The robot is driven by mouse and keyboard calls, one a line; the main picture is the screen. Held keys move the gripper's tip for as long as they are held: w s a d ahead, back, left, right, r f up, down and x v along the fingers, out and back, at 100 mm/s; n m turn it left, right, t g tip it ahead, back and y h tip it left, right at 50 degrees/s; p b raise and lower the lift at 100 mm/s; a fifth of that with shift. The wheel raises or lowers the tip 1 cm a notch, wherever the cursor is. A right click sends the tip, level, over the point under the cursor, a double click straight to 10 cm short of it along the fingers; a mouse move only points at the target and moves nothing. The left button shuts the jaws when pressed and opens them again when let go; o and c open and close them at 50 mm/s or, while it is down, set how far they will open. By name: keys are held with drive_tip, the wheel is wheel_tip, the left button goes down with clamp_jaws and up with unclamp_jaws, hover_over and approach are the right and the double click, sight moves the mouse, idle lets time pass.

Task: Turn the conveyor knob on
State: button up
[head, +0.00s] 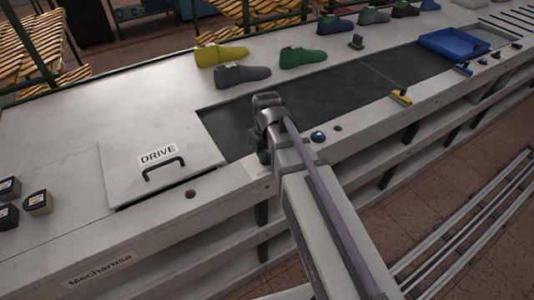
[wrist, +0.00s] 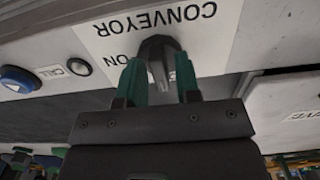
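The dark conveyor knob (wrist: 160,52) sits on a pale panel in the wrist view, beside the upside-down words CONVEYOR and ON. My gripper (wrist: 160,72) has two green fingers, one on each side of the knob's near end. The fingers stand apart with a gap, and the knob's handle reaches between their tips. I cannot tell whether either finger touches it. In the head view my gripper (head: 264,157) points down at the front ledge of the bench, and my arm hides the knob.
A blue button (wrist: 18,78) labelled CALL is left of the knob in the wrist view. In the head view, a DRIVE cover (head: 120,185) with a handle lies left, a dark belt (head: 340,85) runs behind, and shoe lasts (head: 302,57) stand beyond it.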

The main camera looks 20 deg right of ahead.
clamp_jaws()
drive_tip(key=shift+m, duration=0.5)
drive_tip(key=m, duration=0.2)
drive_tip(key=shift+m, duration=0.4)
drive_tip(key=m, duration=0.3)
drive_tip(key=shift+m, duration=0.4)
drive_tip(key=m, duration=1)
drive_tip(key=shift+m, duration=0.3)
